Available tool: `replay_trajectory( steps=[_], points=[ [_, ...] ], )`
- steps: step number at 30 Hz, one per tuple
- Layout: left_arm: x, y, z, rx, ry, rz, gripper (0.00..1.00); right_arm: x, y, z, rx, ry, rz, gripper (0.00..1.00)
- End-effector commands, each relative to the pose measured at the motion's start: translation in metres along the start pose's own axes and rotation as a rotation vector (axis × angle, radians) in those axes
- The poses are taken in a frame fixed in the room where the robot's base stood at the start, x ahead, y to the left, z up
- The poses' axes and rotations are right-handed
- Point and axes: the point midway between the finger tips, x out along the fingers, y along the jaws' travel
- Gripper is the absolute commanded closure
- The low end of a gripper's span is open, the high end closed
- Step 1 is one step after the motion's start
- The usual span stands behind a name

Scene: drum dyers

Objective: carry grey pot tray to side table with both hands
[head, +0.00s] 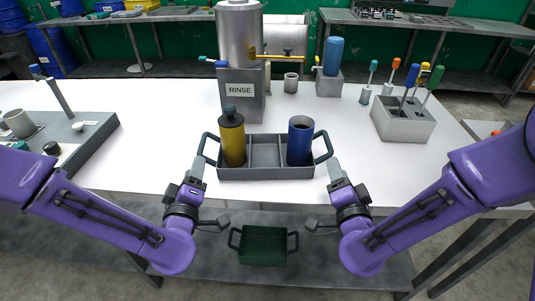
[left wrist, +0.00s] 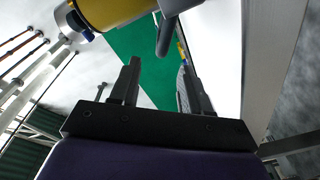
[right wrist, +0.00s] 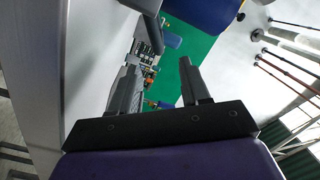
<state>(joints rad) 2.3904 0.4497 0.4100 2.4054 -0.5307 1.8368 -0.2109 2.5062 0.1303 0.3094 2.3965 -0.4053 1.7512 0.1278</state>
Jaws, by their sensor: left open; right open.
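The grey pot tray (head: 265,173) sits on the white table near its front edge, with a dark handle loop at each end. A yellow pot with a dark lid (head: 232,140) stands in its left compartment and a blue pot (head: 300,143) in its right one. The middle compartment is empty. My left gripper (head: 196,168) is open just below the left handle (head: 208,148); that handle shows beyond the fingers in the left wrist view (left wrist: 166,36). My right gripper (head: 336,170) is open by the right handle (head: 325,147), which shows in the right wrist view (right wrist: 147,22). Neither appears closed on a handle.
A rinse tank (head: 240,88) stands behind the tray. A grey tool holder (head: 403,122) is at right and a grey station (head: 75,140) at left. A green tray (head: 263,246) lies on the lower shelf. A side surface (head: 484,129) shows at far right.

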Motion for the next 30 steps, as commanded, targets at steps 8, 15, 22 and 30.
replay_trajectory(
  steps=[8,15,22,30],
  points=[
    [0.046,0.000,0.001,0.000,0.001,0.001,0.53,0.044,0.001,-0.002,0.001,0.007,0.002,0.53],
    [0.087,0.000,0.001,-0.001,0.000,0.000,0.53,0.086,0.002,-0.003,0.001,0.006,0.002,0.53],
    [0.103,0.001,0.002,0.000,-0.002,0.001,0.53,0.102,0.002,-0.003,0.001,0.006,0.003,0.53],
    [0.104,0.001,0.002,0.000,-0.003,0.002,0.60,0.102,0.002,-0.003,0.000,0.005,0.003,0.60]
  ],
)
